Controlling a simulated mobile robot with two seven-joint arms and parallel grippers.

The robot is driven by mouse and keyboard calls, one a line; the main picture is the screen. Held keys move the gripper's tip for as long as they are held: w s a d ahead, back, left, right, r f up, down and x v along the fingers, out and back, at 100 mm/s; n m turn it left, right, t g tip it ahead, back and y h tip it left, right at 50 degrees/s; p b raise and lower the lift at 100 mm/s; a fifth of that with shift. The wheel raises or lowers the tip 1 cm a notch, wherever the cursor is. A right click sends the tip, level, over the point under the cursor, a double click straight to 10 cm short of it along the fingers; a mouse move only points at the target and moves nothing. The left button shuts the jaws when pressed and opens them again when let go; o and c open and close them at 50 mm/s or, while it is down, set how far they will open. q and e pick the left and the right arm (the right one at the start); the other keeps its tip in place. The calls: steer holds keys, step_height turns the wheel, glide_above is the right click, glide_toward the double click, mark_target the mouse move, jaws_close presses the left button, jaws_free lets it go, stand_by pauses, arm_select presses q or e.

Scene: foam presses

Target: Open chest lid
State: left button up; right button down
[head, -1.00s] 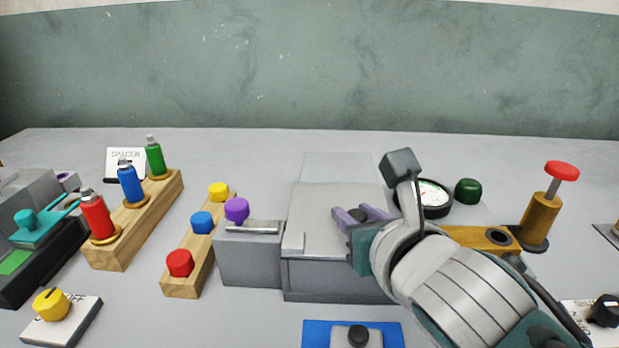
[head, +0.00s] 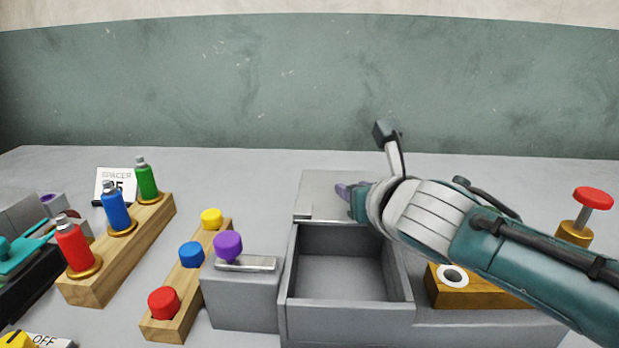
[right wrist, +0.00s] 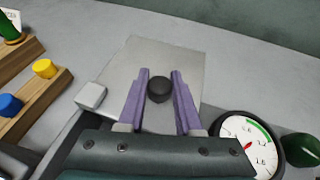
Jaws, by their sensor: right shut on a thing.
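The grey chest (head: 349,314) stands in the middle of the table with its empty inside showing. Its flat grey lid (head: 318,184) lies level behind the opening and also shows in the right wrist view (right wrist: 190,54). My right gripper (head: 345,190) reaches over the back of the chest. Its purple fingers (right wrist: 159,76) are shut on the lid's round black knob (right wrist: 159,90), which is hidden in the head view. My left gripper is not in view.
A grey block with a purple knob (head: 228,246) adjoins the chest's left side. Wooden racks with coloured caps (head: 191,254) and spray cans (head: 117,207) stand further left. A gauge (right wrist: 248,140) is right of the lid. A red-topped plunger (head: 593,199) stands at right.

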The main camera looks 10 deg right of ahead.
steer(key=c, duration=0.6)
jaws_free()
steer(key=shift+s, duration=0.1)
steer(key=shift+s+r+p, duration=0.25)
steer(key=shift+s+p, duration=0.1)
steer(key=shift+p, duration=0.05)
steer(key=p+v, duration=0.3)
steer(key=v, duration=0.6)
steer(key=shift+s+f+p, duration=0.1)
steer(key=shift+p, duration=0.2)
